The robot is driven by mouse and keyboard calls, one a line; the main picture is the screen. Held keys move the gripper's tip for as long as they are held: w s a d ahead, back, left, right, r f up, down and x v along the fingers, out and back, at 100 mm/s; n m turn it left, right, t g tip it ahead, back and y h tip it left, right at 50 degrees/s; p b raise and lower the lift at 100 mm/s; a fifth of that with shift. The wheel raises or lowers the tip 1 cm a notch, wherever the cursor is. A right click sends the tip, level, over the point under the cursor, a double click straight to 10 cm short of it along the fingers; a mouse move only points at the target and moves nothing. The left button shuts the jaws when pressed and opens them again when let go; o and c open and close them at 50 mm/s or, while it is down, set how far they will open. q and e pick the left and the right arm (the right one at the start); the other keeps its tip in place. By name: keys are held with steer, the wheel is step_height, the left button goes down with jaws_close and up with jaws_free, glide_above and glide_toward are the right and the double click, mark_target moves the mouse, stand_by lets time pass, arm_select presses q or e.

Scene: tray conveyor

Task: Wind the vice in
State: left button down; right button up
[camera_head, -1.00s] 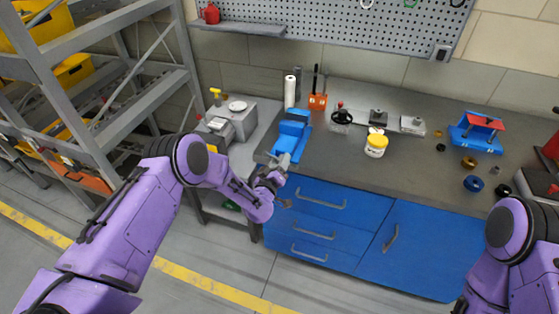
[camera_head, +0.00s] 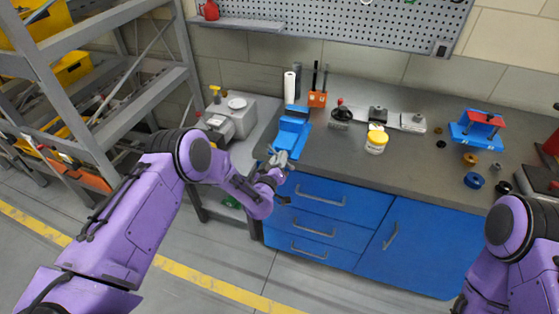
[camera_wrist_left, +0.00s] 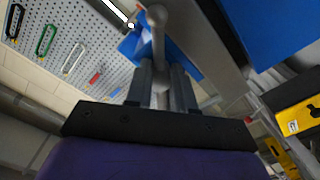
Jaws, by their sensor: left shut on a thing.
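The blue vice (camera_head: 292,128) stands at the left end of the grey workbench, its screw end at the front edge. My left gripper (camera_head: 279,160) is at that front end, just past the bench edge. In the left wrist view the left gripper (camera_wrist_left: 162,85) is shut on the vice handle (camera_wrist_left: 157,40), a grey bar with a rounded knob at its end. Part of the vice's blue body (camera_wrist_left: 180,58) shows behind the handle. The gap between the vice jaws is too small to judge. Only the right arm's upper part shows at the right edge; its gripper is out of view.
A yellow-lidded white tub (camera_head: 376,142), a black handwheel (camera_head: 341,114) and a blue and red fixture (camera_head: 478,130) stand on the workbench (camera_head: 420,165). Blue drawers (camera_head: 320,205) are below the gripper. A grey shelf rack (camera_head: 105,95) stands at the left.

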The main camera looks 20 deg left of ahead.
arm_select(q)
steer(key=m+b, duration=0.4)
steer(key=m, duration=0.2)
steer(key=shift+f+m, duration=0.15)
steer(key=shift+m, duration=0.25)
steer(key=shift+m+b, duration=1.6)
steer(key=shift+m, duration=0.6)
steer(key=shift+r, duration=0.2)
steer(key=c, duration=1)
jaws_free()
steer(key=shift+o, duration=0.2)
